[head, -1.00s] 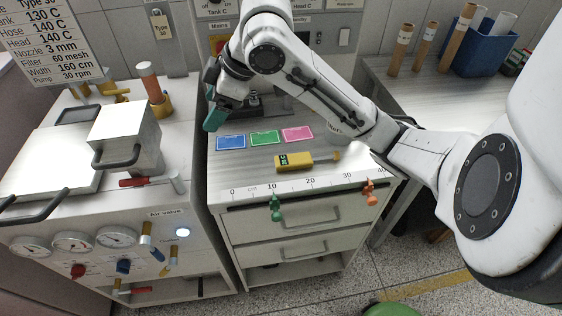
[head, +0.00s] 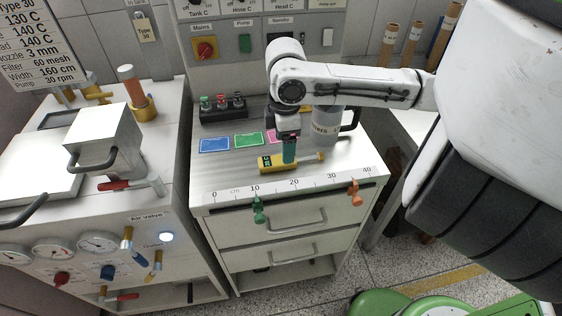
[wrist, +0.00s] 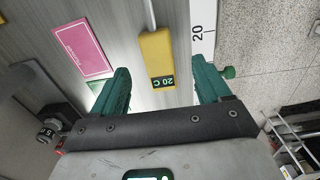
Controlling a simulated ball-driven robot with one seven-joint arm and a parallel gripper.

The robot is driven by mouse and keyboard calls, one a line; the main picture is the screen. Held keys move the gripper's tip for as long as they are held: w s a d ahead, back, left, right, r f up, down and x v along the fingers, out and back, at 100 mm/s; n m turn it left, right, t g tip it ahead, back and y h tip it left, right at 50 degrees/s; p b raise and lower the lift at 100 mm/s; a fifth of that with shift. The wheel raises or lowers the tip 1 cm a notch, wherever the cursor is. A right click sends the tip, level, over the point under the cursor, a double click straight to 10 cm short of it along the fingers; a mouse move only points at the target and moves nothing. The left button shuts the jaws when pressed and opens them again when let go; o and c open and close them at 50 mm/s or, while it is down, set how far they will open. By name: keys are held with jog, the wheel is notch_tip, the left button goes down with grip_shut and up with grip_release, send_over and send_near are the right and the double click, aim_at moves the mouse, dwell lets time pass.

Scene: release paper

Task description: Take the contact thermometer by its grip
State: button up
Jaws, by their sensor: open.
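The contact thermometer is a yellow block (head: 270,164) with a small dark display and a thin metal probe (head: 310,157) pointing right. It lies on the light worktop behind the ruler strip. In the wrist view the yellow body (wrist: 156,55) lies between the two green fingers, its display reading "20 C" near the palm. My gripper (head: 289,152) points down over the thermometer. In the wrist view my gripper (wrist: 160,85) is open, with a gap on each side of the body. One finger hides part of the thermometer in the head view.
Blue (head: 214,145), green (head: 248,140) and pink (wrist: 83,49) cards lie behind the thermometer. A grey jug (head: 326,125) stands close to the right of my gripper. A black block with coloured knobs (head: 222,107) sits at the back left. The ruler (head: 230,192) runs along the front edge.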

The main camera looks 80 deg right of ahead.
jog(key=shift+w+d+f+p, duration=0.15)
jog(key=shift+f+p, duration=0.15)
jog(key=shift+f, duration=2.4)
jog(key=c, duration=1.3)
jog(key=shift+o, duration=0.2)
jog(key=shift+r, duration=0.1)
